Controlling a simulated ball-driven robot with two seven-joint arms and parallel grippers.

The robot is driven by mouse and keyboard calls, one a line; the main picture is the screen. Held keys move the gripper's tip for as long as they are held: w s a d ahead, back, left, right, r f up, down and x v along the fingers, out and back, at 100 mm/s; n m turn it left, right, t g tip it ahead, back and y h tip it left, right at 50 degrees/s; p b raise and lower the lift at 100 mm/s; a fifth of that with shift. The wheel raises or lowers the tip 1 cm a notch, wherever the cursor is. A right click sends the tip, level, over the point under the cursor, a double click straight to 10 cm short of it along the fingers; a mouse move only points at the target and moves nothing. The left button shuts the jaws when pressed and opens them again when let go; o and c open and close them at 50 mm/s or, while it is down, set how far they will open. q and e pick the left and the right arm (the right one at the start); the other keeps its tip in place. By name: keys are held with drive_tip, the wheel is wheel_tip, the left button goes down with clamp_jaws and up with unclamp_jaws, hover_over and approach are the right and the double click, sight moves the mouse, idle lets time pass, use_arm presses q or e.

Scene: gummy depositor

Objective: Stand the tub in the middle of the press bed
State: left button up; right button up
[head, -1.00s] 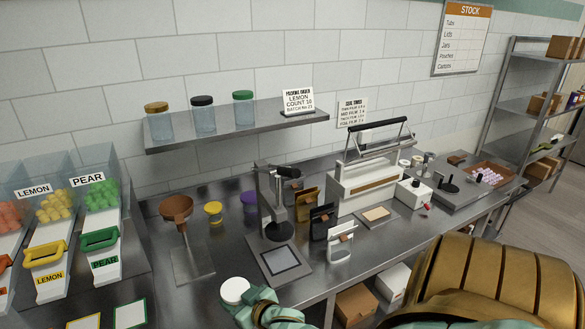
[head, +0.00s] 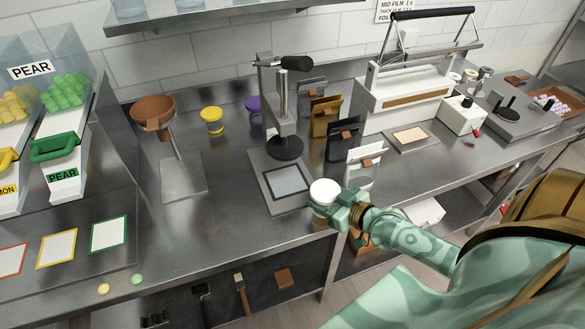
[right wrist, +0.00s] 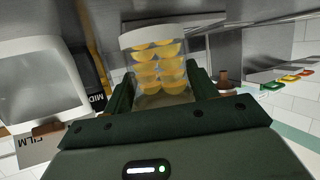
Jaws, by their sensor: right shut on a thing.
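The tub (head: 323,191) has a white lid and stands upright in my right gripper (head: 336,212), by the front right corner of the press bed. In the right wrist view the tub (right wrist: 158,68) is clear-walled, with yellow gummies inside, between the two dark green fingers (right wrist: 160,88). The press bed (head: 263,170) is a grey plate with a pale square (head: 287,182) marked on it, in front of the press column (head: 278,100). A round black press head (head: 285,148) hangs over its rear part. The marked square is bare. My left gripper is not in view.
A brown funnel on a stand (head: 153,112) and a yellow-lidded tub (head: 212,120) are left. The bench front edge runs close below the tub.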

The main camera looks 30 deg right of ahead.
drive_tip(key=w, duration=0.3)
drive_tip(key=w+a, duration=0.1)
drive_tip(key=w, duration=0.2)
drive_tip(key=w+b, duration=0.1)
drive_tip(key=w, duration=0.3)
drive_tip(key=shift+w+a, duration=0.1)
drive_tip(key=shift+a, duration=0.25)
drive_tip(key=shift+w+a+b, duration=0.2)
drive_tip(key=shift+w+b, duration=0.05)
drive_tip(key=shift+w, duration=0.95)
drive_tip(key=shift+w+a+b, duration=0.2)
drive_tip(key=shift+w, duration=0.95)
drive_tip(key=shift+f, duration=0.25)
drive_tip(key=shift+f, duration=0.2)
drive_tip(key=o, duration=1.2)
drive_tip(key=shift+r, duration=0.15)
